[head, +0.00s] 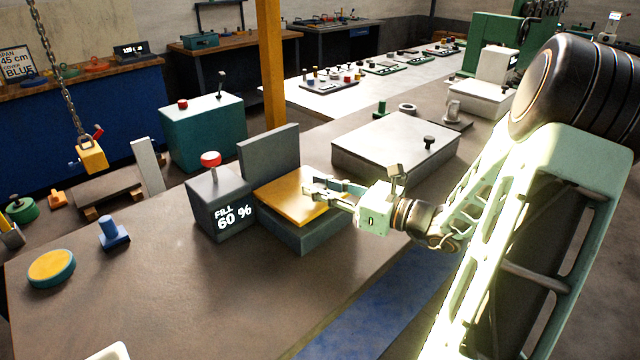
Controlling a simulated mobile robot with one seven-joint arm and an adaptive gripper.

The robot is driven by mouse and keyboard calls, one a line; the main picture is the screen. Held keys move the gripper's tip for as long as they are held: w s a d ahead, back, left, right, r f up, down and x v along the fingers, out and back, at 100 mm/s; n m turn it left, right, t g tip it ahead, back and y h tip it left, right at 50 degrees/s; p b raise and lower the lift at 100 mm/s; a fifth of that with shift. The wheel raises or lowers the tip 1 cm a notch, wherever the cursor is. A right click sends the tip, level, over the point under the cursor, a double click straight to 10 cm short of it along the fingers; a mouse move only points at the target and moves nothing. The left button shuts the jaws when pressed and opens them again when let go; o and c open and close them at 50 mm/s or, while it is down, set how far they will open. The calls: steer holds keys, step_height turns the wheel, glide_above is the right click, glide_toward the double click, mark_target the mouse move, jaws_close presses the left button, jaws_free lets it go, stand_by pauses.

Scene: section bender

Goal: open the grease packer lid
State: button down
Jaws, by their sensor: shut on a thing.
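The grease packer appears to be the dark grey unit with a block marked "FILL 60 %" (222,212) and a red knob (210,159) on top. To the block's right is a low box (290,233) with a flat yellow lid (283,200) over it. A grey panel (268,152) stands upright behind the lid. My gripper (318,190) reaches in from the right, at the lid's right side, with its fingers shut on the lid. The exact contact is too small to see. I cannot tell whether the lid is raised at all.
A pale box with a black knob (395,140) stands behind my gripper. A blue stamp-like piece (112,236) and a round yellow-topped tin (51,268) are on the left of the bench. A yellow post (271,65) rises behind. The bench front is mostly clear.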

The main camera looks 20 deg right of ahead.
steer(key=r+p, duration=0.1)
steer(key=p, duration=0.2)
steer(key=r+g+p, duration=0.1)
steer(key=shift+w+a+r+h, duration=0.15)
steer(key=shift+w+r+h, duration=0.15)
steer(key=shift+r+h, duration=0.1)
steer(key=r+g+p, duration=0.1)
steer(key=p, duration=0.2)
steer(key=w+r+h+p, duration=0.1)
steer(key=p, duration=0.2)
steer(key=shift+w+a+g, duration=0.15)
steer(key=shift+a+g, duration=0.1)
steer(key=shift+g, duration=0.15)
steer(key=shift+w+a+r+m+g+p, duration=0.2)
steer(key=shift+w+r+m+g+p, duration=0.3)
steer(key=shift+p, duration=0.7)
steer(key=shift+w+a+r+p, duration=0.2)
steer(key=shift+w+r+p, duration=0.25)
steer(key=shift+w, duration=0.1)
steer(key=c, duration=1.6)
jaws_free()
steer(key=shift+f, duration=0.1)
steer(key=v, duration=1.2)
steer(key=shift+a+r, duration=0.2)
steer(key=shift+r, duration=0.05)
